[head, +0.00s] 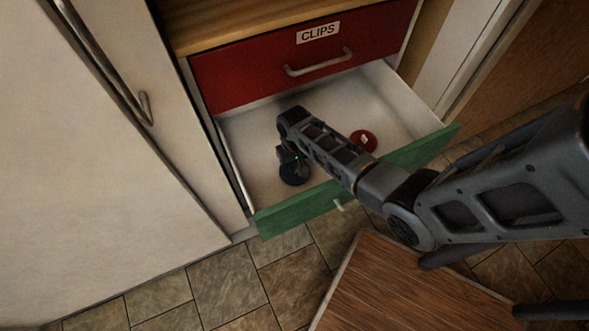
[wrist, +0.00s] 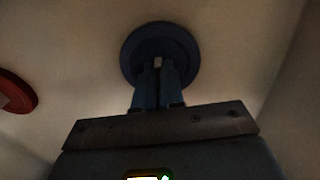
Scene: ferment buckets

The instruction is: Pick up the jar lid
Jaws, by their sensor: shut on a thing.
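A round dark blue jar lid (head: 295,177) is in the open green-fronted drawer (head: 310,207), near the front left. It also shows in the wrist view (wrist: 160,33), straight ahead of the fingers. My gripper (wrist: 157,68) is shut on the blue lid, its two fingers close together over the lid's middle with a small pale part between them. In the head view my arm and gripper (head: 292,162) cover part of the lid. I cannot tell whether the lid touches the drawer floor.
A round red lid (head: 364,139) with a pale mark lies to the right in the same drawer; it also shows in the wrist view (wrist: 14,93). A shut red drawer labelled CLIPS (head: 300,65) is above. A wooden surface (head: 400,290) stands in front.

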